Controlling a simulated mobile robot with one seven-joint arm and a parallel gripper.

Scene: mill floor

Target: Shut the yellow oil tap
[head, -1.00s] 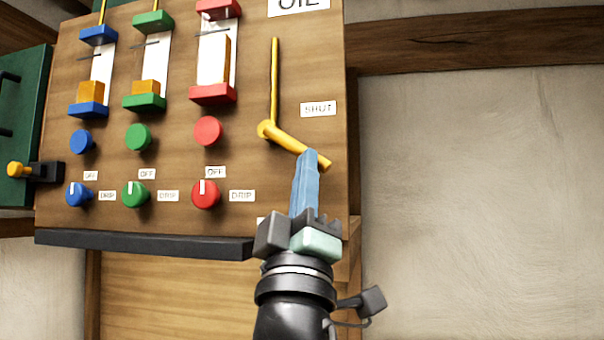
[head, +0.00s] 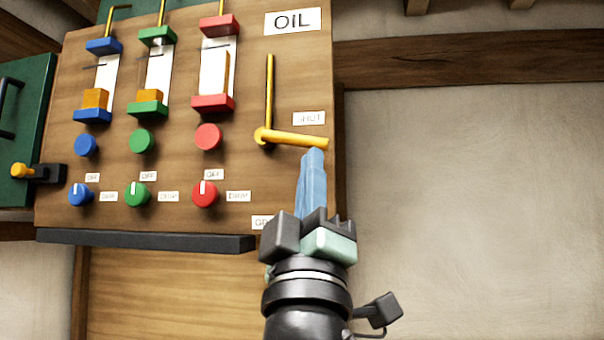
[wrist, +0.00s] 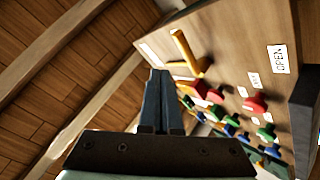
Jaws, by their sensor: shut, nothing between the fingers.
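The yellow oil tap (head: 295,138) is on the wooden panel, under the OIL sign. Its lever points right and is nearly level, tilted slightly down at its free end. The SHUT label (head: 309,118) is just above the lever; a partly hidden label is lower down. My gripper (head: 314,153) is shut and empty, its blue fingertips just below the lever near the free end. I cannot tell if they touch. In the wrist view the shut fingers (wrist: 160,76) point toward the panel, close to the yellow tap (wrist: 184,50), and the OPEN label (wrist: 282,58) is readable.
Left of the tap are red (head: 208,137), green (head: 142,140) and blue knobs, with selector dials below and oil gauges above. A dark ledge (head: 145,241) runs along the panel's bottom edge. Bare plaster wall (head: 470,200) lies to the right.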

